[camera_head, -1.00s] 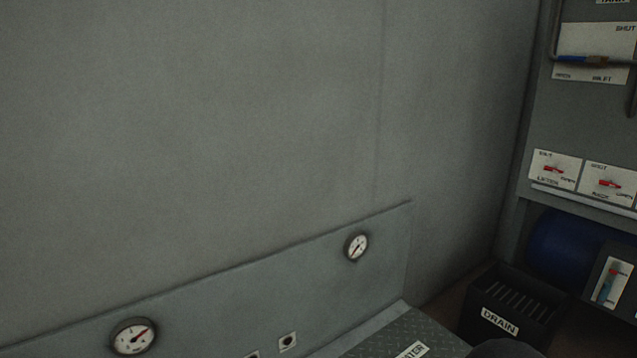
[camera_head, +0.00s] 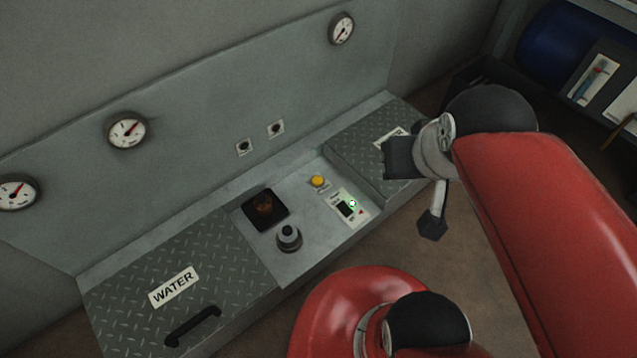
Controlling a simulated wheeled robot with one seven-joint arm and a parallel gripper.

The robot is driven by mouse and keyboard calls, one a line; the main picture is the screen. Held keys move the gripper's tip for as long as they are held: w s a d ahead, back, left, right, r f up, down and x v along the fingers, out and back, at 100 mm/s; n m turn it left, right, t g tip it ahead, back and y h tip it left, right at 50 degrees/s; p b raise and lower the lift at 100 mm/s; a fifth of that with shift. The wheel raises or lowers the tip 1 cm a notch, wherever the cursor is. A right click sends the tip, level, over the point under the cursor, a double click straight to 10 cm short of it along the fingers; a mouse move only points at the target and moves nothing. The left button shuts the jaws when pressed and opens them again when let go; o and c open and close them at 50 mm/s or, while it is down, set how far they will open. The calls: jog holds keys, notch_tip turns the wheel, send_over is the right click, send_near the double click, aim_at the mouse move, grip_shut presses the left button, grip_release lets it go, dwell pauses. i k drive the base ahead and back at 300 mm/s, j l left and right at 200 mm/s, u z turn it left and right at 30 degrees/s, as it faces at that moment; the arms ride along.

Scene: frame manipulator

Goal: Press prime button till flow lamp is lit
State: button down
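A yellow round button (camera_head: 317,181) sits on the grey control panel between two tread-plate lids; its small label is too small to read. Right of it is a white switch plate (camera_head: 347,209) with a black rocker, a small bright green-white light (camera_head: 352,203) and a red mark. I cannot tell which light is the flow lamp. A dark square window (camera_head: 265,208) with a faint brownish glow and a black-topped knob (camera_head: 288,237) are to the left. My gripper (camera_head: 418,188) is right of the panel, apart from the button; its finger opening is unclear.
The WATER lid (camera_head: 215,258) with a black handle lies left, another lid (camera_head: 372,150) right, partly behind my gripper. Gauges (camera_head: 127,131) and two small fittings (camera_head: 260,138) are on the back panel. My red arm covers the lower right.

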aim_at(317, 180)
jog(key=k+l, duration=0.6)
jog(key=k, duration=0.15)
